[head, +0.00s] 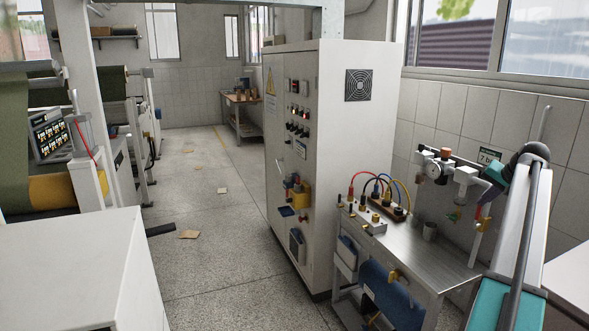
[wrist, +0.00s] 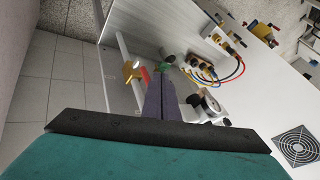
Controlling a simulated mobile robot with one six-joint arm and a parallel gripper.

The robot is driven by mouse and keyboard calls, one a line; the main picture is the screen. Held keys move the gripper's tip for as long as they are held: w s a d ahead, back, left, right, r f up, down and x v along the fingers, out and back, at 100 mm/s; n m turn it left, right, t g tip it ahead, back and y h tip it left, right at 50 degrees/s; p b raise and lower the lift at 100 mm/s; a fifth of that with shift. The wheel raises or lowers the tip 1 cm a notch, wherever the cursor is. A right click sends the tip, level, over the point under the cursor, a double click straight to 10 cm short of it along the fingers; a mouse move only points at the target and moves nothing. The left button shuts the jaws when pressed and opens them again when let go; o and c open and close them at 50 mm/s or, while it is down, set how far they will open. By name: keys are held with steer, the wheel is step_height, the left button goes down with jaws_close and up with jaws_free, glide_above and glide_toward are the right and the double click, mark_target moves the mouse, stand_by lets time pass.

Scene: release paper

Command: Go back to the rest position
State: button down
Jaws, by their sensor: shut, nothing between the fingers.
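My gripper (wrist: 160,82) is shut and empty in the wrist view, its two dark fingers together. It is over the steel bench area by the wall piping. A brass valve with a red handle (wrist: 145,74) shows just left of the fingertips, and I cannot tell the gap between them. A green handle (wrist: 167,58) is just beyond the tips. In the head view my teal and grey arm comes up at the right and bends down toward the pipes; its fingers are hard to make out there.
A tall grey cabinet (head: 340,130) stands left of the bench. Open floor (head: 215,260) lies left of the cabinet, with scraps on it.

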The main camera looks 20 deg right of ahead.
steer(key=w+a+f+n+g+y, duration=0.1)
steer(key=w+a+f+y, duration=0.1)
steer(key=w+a+f, duration=0.8)
steer(key=w+a+f+n+g+y, duration=0.1)
steer(key=w+a+f+n+y, duration=0.1)
steer(key=w+a+f, duration=0.8)
steer(key=s+a+f+n+g+y, duration=0.1)
steer(key=s+a+f+g, duration=0.1)
steer(key=a+f, duration=1.15)
steer(key=s+a+f+n+g+y, duration=0.1)
steer(key=s+a+f+n, duration=0.1)
steer(key=a+f, duration=1.15)
steer(key=s+a+f+n+g, duration=0.2)
steer(key=s+a+f+g, duration=0.1)
steer(key=s+a+f, duration=0.75)
steer(key=s+a+f+n+g, duration=0.1)
steer(key=s+a+f+g, duration=0.1)
steer(key=s+a+f, duration=0.85)
steer(key=s+a+n+g+h, duration=0.1)
steer(key=s+a+n, duration=0.1)
steer(key=s, duration=0.9)
steer(key=s+a+n+g+h, duration=0.1)
steer(key=s+a, duration=0.3)
steer(key=s, duration=0.7)
steer(key=shift+r+n+g+h, duration=0.25)
steer(key=shift+n+g+h, duration=0.05)
steer(key=shift+n+h, duration=0.45)
